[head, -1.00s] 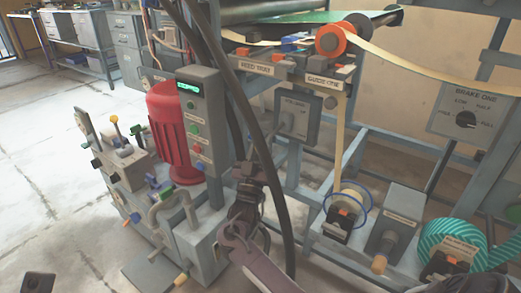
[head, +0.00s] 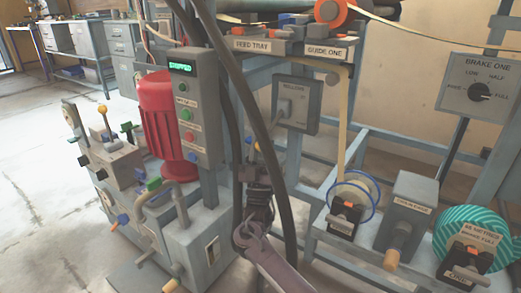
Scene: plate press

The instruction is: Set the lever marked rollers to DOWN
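The grey rollers box (head: 296,103) is mounted on the blue frame near the middle of the head view, with small lettering at its top. A grey lever part (head: 284,108) shows on its face; its lower end and its setting are hard to make out behind the hoses. My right gripper (head: 257,168) is dark and points up, below and a little left of the box. It appears apart from the lever part that I can see. Its fingers are small and partly hidden by a black hose, so their opening is unclear. My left gripper is out of view.
A control box (head: 193,110) reading STOPPED and a red motor (head: 160,120) stand left. The brake one panel (head: 488,85), a tape reel (head: 349,205) and a teal coil (head: 473,232) are right.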

